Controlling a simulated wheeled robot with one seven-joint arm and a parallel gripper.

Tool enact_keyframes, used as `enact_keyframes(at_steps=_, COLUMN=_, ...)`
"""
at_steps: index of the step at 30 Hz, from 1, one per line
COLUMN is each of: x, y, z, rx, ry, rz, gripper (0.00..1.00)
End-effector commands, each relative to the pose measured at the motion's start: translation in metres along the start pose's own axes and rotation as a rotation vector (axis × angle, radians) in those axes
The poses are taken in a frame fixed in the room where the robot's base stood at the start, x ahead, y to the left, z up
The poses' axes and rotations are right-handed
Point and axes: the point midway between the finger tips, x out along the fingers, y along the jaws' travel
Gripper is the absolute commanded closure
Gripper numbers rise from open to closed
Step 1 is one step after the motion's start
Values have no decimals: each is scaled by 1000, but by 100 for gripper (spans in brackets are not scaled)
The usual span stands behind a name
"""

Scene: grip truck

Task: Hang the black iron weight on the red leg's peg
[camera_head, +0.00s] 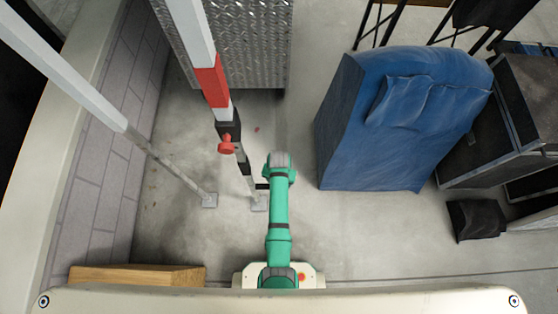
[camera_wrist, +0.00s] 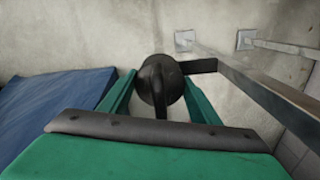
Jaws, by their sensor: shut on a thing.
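The black iron weight (camera_wrist: 172,78) is a dark round body with a loop handle, in the middle of the wrist view. My gripper (camera_wrist: 158,95) has its green fingers on either side of the weight and is shut on it. In the head view my green arm (camera_head: 279,205) hides most of my gripper and the weight. The red leg (camera_head: 213,82) is a pale slanting post with a red band, left of my arm.
A second pale leg (camera_head: 100,110) slants down at the left, before a block wall (camera_head: 113,160). A blue padded block (camera_head: 395,130) stands right of my arm, with dark cases (camera_head: 500,120) beyond. A wooden box (camera_head: 135,276) is at lower left. Bare concrete lies between.

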Motion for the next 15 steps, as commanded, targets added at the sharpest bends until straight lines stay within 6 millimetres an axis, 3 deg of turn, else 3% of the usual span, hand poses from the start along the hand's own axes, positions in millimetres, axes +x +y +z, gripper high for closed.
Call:
enact_keyframes(at_steps=10, x=0, y=0, z=-2, rx=0, ry=4, rz=-1, gripper=100)
enact_keyframes(at_steps=11, x=0, y=0, z=-2, rx=0, ry=4, rz=-1, gripper=41)
enact_keyframes(at_steps=13, x=1, y=0, z=-2, rx=0, ry=3, rz=-1, gripper=24)
enact_keyframes(at_steps=15, x=1, y=0, z=-1, rx=0, ry=2, rz=-1, gripper=21)
